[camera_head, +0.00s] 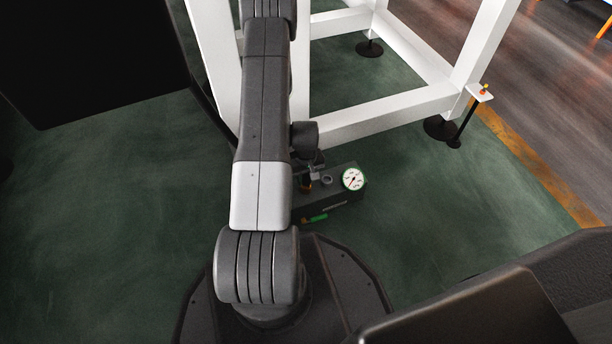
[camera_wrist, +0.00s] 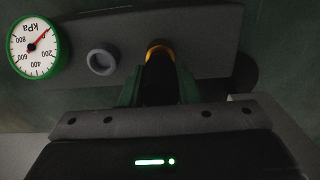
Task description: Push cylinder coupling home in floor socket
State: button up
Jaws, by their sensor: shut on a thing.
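The floor socket block (camera_head: 345,200) is a dark box on the green floor, partly hidden behind my arm in the head view. It also fills the top of the wrist view (camera_wrist: 215,35). My gripper (camera_wrist: 160,80) has green fingers, shut on the black cylinder coupling (camera_wrist: 158,72). The coupling's far end, with an orange ring (camera_wrist: 160,46), meets the block's face. How deep it sits in its socket cannot be told. In the head view the coupling is mostly hidden by my arm, with some orange (camera_head: 305,184) showing beside it.
A grey round port (camera_wrist: 101,62) sits between the coupling and a green-rimmed kPa gauge (camera_wrist: 35,47) on the block. A white rack frame (camera_head: 385,115) with black feet stands just behind. Green floor is clear right of the block.

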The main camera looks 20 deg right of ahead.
jog(key=shift+f, duration=0.75)
jog(key=o, duration=1)
jog(key=shift+o, duration=0.2)
notch_tip(320, 180, up, 14)
jog(key=p, duration=0.5)
jog(key=shift+f, duration=0.15)
